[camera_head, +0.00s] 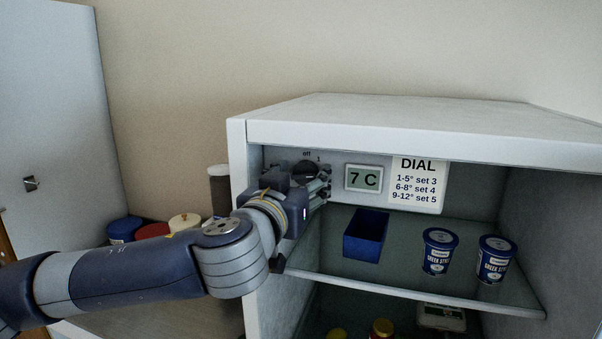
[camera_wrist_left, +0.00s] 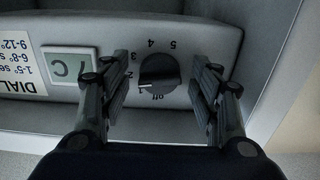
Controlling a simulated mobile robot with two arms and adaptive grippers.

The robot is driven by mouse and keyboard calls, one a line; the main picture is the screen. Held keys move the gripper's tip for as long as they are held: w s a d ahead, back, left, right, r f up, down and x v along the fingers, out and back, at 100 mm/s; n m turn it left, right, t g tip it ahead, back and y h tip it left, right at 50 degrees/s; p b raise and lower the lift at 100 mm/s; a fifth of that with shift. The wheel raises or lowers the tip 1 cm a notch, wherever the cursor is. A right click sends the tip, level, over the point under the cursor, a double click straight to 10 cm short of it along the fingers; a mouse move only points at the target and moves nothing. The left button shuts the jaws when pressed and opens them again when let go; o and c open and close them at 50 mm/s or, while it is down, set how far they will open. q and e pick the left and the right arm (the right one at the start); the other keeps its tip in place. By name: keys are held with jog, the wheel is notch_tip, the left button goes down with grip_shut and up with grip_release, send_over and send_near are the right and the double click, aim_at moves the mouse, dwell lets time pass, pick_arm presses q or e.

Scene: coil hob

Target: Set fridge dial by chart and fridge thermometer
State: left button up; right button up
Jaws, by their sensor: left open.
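The black fridge dial (camera_head: 304,171) is on the panel at the upper left inside the fridge, partly hidden by my left gripper (camera_head: 320,184). In the left wrist view the dial (camera_wrist_left: 160,71) sits between the two open fingers of the left gripper (camera_wrist_left: 160,76), with a gap on each side. Its scale, upside down there, runs from off to 5; I cannot tell its setting for sure. The fridge thermometer (camera_head: 364,178) reads 7 C. The chart (camera_head: 417,184) says 1-5° set 3, 6-8° set 4, 9-12° set 5. My right gripper is not in view.
A blue bin (camera_head: 366,236) and two blue tubs, one (camera_head: 439,252) left of the other (camera_head: 495,260), stand on the glass shelf (camera_head: 400,286). The fridge's left side wall (camera_head: 240,160) is close to my left arm. Jars stand left of the fridge.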

pick_arm(q)
jog(key=c, duration=1.1)
jog(key=shift+f, duration=0.1)
